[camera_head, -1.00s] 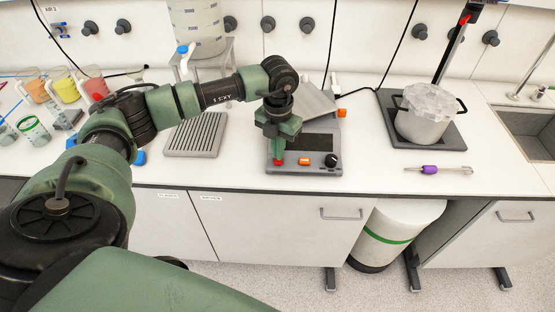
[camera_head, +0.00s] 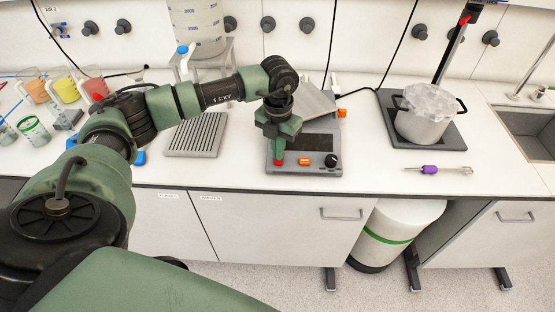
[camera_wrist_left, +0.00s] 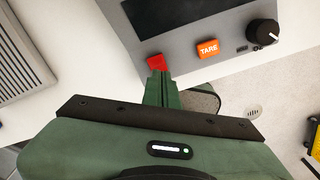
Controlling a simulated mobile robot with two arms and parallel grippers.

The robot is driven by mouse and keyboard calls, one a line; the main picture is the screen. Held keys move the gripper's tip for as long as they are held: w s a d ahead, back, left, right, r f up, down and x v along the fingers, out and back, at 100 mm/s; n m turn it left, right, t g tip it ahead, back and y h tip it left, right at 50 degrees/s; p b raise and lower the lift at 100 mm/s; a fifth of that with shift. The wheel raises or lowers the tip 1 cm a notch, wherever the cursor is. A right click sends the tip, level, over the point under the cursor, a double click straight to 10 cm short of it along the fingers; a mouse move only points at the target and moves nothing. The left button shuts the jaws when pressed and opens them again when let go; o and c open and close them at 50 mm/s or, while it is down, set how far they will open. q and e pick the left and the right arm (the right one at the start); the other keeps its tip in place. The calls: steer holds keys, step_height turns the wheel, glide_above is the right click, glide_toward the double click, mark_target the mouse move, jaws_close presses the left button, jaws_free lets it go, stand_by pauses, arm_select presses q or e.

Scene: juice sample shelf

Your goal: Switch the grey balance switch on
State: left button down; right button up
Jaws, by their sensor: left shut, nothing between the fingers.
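The grey balance (camera_head: 321,166) stands on the bench near its front edge. Its front has a red switch (camera_head: 278,161) at the left, an orange TARE button (camera_head: 304,161) and a black knob (camera_head: 331,160). In the left wrist view the red switch (camera_wrist_left: 156,62) is right at the tips of my left gripper (camera_wrist_left: 157,75), with the TARE button (camera_wrist_left: 207,48) to the right. My left gripper (camera_head: 278,153) is shut and empty, pointing down at the switch; I cannot tell whether it touches. The switch's on or off state is not readable. My right gripper is not in view.
A ribbed grey tray (camera_head: 197,135) lies left of the balance. Cups of coloured juice (camera_head: 65,88) stand at the far left. Bare bench lies between balance and pot.

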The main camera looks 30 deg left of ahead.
arm_select(q)
steer(key=shift+s+f+b, duration=0.1)
steer(key=shift+f+b, duration=0.7)
steer(key=shift+f, duration=0.2)
stand_by(0.8)
steer(key=shift+r+p, duration=0.65)
steer(key=shift+r, duration=0.2)
steer(key=shift+r+p, duration=1.55)
steer(key=shift+r, duration=1.15)
steer(key=shift+f, duration=0.1)
